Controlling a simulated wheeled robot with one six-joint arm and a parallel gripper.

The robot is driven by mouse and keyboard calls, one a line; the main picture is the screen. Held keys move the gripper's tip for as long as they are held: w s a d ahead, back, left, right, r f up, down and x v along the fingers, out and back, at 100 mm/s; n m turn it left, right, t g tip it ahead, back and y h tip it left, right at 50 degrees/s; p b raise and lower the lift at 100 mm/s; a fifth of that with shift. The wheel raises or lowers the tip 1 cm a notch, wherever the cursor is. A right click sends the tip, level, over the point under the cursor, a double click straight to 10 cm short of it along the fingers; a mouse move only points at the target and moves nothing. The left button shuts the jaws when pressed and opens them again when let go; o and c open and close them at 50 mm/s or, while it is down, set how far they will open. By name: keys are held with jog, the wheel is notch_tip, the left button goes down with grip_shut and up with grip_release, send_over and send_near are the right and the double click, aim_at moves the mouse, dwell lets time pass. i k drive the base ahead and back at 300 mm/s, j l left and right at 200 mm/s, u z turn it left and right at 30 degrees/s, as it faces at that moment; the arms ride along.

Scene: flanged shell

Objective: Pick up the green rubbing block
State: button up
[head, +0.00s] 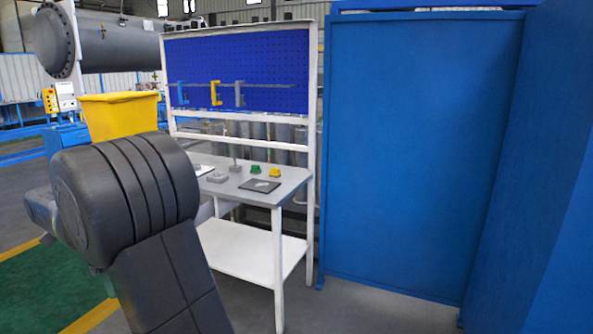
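The green rubbing block (255,169) is small and sits on the grey top of a white-framed workbench (288,190), toward its back. A yellow block (275,172) lies just to its right. A dark flat plate with a light patch (260,186) lies in front of both. My arm fills the lower left of the head view and hides the left part of the bench. My gripper is not in view.
A grey block (217,177) and a thin upright post on a base (235,164) stand left of the green block. A blue pegboard (240,70) with clamps rises behind. A tall blue cabinet (415,150) stands close right. A yellow bin (120,115) is behind my arm.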

aim_at(254, 169)
jog(key=i+j+z, duration=0.25)
jog(key=z, duration=0.2)
jog(key=i+j+z, duration=0.65)
jog(key=j+z, duration=0.2)
jog(key=i+j+z, duration=0.15)
jog(key=j+z, duration=0.3)
jog(key=i+j, duration=0.1)
jog(key=j, duration=0.3)
jog(key=i+j, duration=0.15)
jog(key=j, duration=0.25)
jog(key=i+j, duration=0.1)
jog(key=j, duration=0.3)
jog(key=i+j+z, duration=0.1)
jog(key=j, duration=0.3)
jog(key=i+j, duration=0.15)
jog(key=j, duration=0.25)
jog(key=i+j, duration=0.1)
jog(key=j, duration=0.3)
jog(key=i+j, duration=0.1)
jog(key=j, duration=0.35)
